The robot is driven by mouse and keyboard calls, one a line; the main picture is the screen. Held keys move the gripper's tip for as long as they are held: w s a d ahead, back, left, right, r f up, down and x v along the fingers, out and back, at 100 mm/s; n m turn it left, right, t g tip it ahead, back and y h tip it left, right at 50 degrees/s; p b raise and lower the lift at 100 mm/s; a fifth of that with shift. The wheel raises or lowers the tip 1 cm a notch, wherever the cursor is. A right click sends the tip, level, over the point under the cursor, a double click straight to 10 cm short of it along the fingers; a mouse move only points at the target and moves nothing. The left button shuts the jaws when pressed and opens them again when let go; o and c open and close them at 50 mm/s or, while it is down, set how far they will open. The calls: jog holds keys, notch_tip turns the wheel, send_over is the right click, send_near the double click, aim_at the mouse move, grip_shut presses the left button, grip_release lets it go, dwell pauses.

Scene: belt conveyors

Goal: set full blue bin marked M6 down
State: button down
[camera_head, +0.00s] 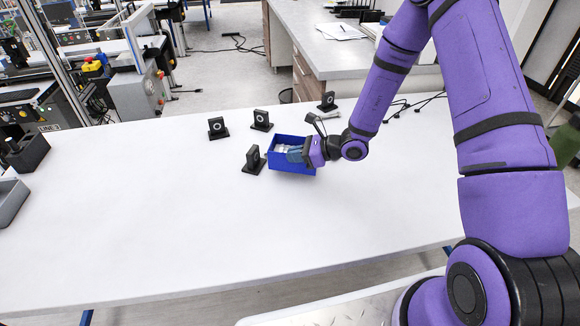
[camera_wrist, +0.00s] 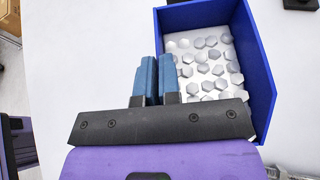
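A blue bin (camera_head: 291,166) is at the middle of the white table, among small black stands. In the wrist view the bin (camera_wrist: 259,62) holds many grey hexagonal pieces (camera_wrist: 205,62) on its floor. No M6 mark is readable. My gripper (camera_head: 291,150) reaches the bin from the right. In the wrist view the two blue fingers of my gripper (camera_wrist: 157,70) are close together, one on each side of the bin's near-left wall, pinching it. The bin looks level. Whether its underside touches the table or hangs slightly above cannot be told.
Black stands with round faces are close by: one touching or nearly touching the bin's left side (camera_head: 254,160), others behind it (camera_head: 261,120), (camera_head: 217,127), (camera_head: 327,101). The white table (camera_head: 150,220) is clear in front and left. A black holder (camera_head: 27,152) and grey tray (camera_head: 10,200) sit far left.

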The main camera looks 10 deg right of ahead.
jog(key=shift+s+a+f, duration=0.15)
jog(key=shift+a+f, duration=0.1)
jog(key=shift+f, duration=0.35)
jog(key=shift+s+a+f, duration=0.1)
jog(key=shift+a+f, duration=0.2)
jog(key=shift+f, duration=0.3)
jog(key=shift+s+a+f, duration=0.15)
jog(key=shift+a+f, duration=0.1)
jog(key=shift+f, duration=0.35)
jog(key=shift+f, duration=0.15)
jog(key=c, duration=1.3)
grip_release()
